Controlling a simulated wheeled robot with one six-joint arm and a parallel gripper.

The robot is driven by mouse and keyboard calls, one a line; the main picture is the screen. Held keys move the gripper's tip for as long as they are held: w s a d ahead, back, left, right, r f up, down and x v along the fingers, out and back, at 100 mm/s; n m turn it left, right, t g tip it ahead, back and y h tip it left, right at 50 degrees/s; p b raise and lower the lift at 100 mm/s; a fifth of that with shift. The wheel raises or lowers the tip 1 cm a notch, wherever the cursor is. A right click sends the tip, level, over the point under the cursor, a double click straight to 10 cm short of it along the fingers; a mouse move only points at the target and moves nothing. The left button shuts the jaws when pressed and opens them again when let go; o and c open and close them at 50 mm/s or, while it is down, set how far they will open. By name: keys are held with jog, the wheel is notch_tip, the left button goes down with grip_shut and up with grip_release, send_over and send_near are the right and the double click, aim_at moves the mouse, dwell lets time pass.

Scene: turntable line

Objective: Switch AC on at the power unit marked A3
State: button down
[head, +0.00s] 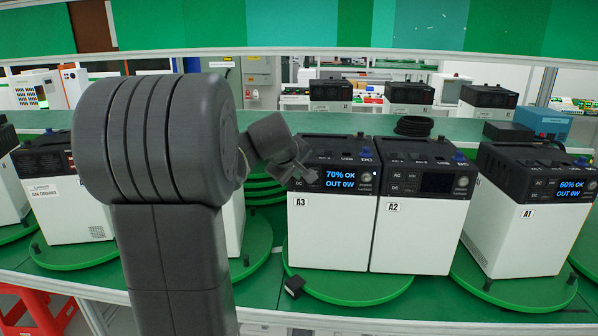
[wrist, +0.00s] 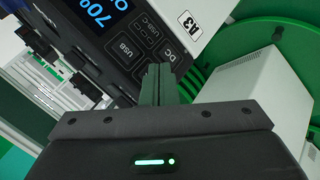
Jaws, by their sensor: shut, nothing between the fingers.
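The power unit marked A3 (head: 330,235) is a white box with a black top, standing left of A2 on a green turntable. Its screen (head: 341,179) reads "70% OK, OUT 0W". My gripper (head: 303,176) is shut and empty, at the left end of A3's front panel, covering the buttons there. In the wrist view the shut fingertips (wrist: 157,70) are close to the button marked DC (wrist: 168,52), beside those marked USB and USB-C. No AC button shows on A3; the fingers hide part of the panel. I cannot tell whether they touch it.
Unit A2 (head: 412,235), with a dark screen, stands close against A3's right side. Unit A1 (head: 525,225) is farther right on another turntable. A small black block (head: 293,286) lies at the turntable's front left. More units stand at left and behind.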

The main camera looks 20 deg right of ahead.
jog(key=shift+w+d, duration=0.1)
dwell(0.6)
jog(key=shift+s+a, duration=0.45)
jog(key=shift+s, duration=0.15)
jog(key=shift+s+b, duration=0.1)
jog(key=shift+b, duration=0.25)
jog(key=shift+s+a+b, duration=0.25)
jog(key=shift+s+a, duration=0.2)
jog(key=shift+s, duration=0.25)
jog(key=shift+s+a+b, duration=0.25)
jog(key=shift+s+a, duration=0.15)
jog(key=shift+s, duration=0.25)
jog(key=shift+s+a+b, duration=0.25)
jog(key=shift+s+a, duration=0.2)
jog(key=shift+s, duration=0.25)
jog(key=shift+w+d, duration=0.1)
jog(key=shift+s+a+b, duration=0.25)
jog(key=shift+s+a, duration=0.3)
jog(key=shift+s, duration=0.35)
jog(key=shift+s+a+b, duration=0.25)
jog(key=shift+s+a, duration=0.3)
jog(key=shift+s, duration=0.35)
jog(key=shift+w, duration=0.1)
